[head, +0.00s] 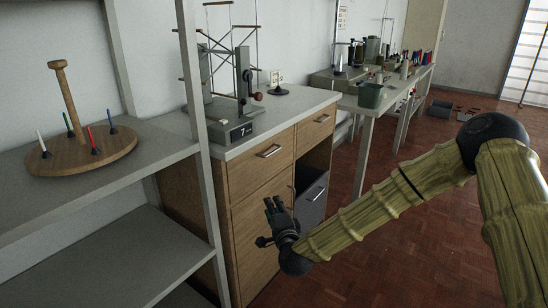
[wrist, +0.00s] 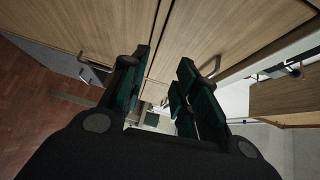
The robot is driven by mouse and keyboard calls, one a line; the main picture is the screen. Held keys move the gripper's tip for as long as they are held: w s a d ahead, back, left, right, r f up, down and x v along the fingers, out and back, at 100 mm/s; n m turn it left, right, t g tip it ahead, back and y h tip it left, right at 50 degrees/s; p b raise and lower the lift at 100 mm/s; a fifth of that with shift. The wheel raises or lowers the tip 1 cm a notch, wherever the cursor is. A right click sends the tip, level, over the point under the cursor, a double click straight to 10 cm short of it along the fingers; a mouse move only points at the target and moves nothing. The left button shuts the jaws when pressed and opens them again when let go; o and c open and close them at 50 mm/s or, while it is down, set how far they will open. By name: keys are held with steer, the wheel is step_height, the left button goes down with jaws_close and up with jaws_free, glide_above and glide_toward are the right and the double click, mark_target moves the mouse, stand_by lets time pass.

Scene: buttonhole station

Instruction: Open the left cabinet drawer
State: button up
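The left drawer (head: 260,163) is the wooden front at the top left of the cabinet, below the worktop. It looks shut, and its silver bar handle (head: 269,151) is uncovered. My gripper (head: 272,208) is in front of the cabinet, below and apart from that handle, over the lower wooden door. In the wrist view, the two dark fingers of my gripper (wrist: 163,78) stand apart with nothing held between them. A metal handle (wrist: 210,66) shows just beyond the right finger; it appears to be the left drawer's. Another handle (wrist: 88,72) shows beyond the left finger.
A second wooden drawer (head: 316,127) sits to the right, above an open bay with a grey drawer front (head: 312,200). A shelf rack (head: 95,215) stands at left. Open floor (head: 400,260) lies right of the cabinet.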

steer(key=w+d+r+m+t+h, duration=0.25)
steer(key=w+r, duration=0.25)
steer(key=r, duration=0.5)
steer(key=w+a+r, duration=0.1)
steer(key=w+a, duration=0.1)
steer(key=w, duration=0.8)
steer(key=shift+a+r+m+y+b, duration=0.15)
steer(key=shift+a+m+y+b, duration=0.1)
steer(key=shift+m+y+b, duration=0.15)
steer(key=shift+w, duration=0.1)
jaws_close()
